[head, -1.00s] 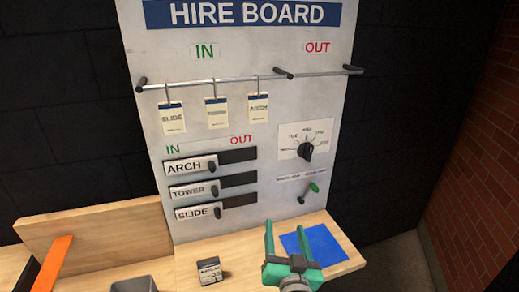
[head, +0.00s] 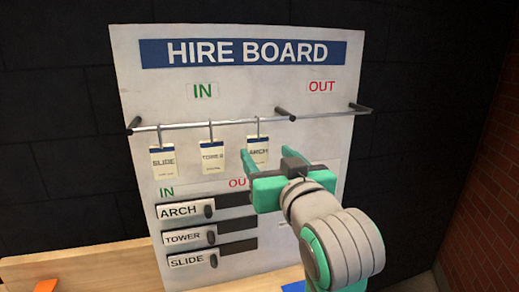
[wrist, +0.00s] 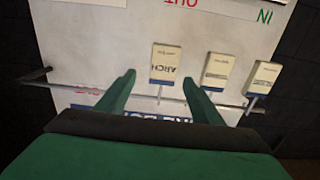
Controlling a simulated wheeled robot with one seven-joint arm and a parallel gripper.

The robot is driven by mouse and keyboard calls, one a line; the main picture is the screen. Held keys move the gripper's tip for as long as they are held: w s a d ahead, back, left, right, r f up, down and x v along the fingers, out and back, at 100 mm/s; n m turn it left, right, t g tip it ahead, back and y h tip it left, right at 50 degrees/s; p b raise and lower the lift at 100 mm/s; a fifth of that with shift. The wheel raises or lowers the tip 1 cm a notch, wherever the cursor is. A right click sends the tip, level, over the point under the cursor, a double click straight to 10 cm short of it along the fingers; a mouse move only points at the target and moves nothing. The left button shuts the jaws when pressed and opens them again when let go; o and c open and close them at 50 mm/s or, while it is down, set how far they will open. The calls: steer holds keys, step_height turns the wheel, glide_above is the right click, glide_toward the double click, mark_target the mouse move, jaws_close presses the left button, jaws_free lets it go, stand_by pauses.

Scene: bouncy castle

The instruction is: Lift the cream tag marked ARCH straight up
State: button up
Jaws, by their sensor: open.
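The cream ARCH tag (head: 258,149) hangs by a hook from the IN rail (head: 226,121), the rightmost of three tags. It also shows in the wrist view (wrist: 165,65), ahead of and between my two fingers. My gripper (head: 262,158) is open in front of the tag, with one green finger to each side of it. The wrist view also shows my gripper (wrist: 158,82) with nothing held between the fingers. I cannot tell how much depth lies between the fingertips and the tag.
The TOWER tag (head: 212,158) and SLIDE tag (head: 163,161) hang to the left on the same rail. A dark peg (head: 285,113) ends the IN section, and the empty OUT rail (head: 325,110) runs right. Slider labels (head: 180,211) sit below on the board.

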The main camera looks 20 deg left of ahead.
steer(key=shift+a+r, duration=0.2)
steer(key=shift+r, duration=0.15)
steer(key=shift+w+a, duration=0.25)
steer(key=shift+w, duration=0.05)
steer(key=x, duration=0.9)
steer(key=shift+w+a, duration=0.3)
steer(key=c, duration=1.1)
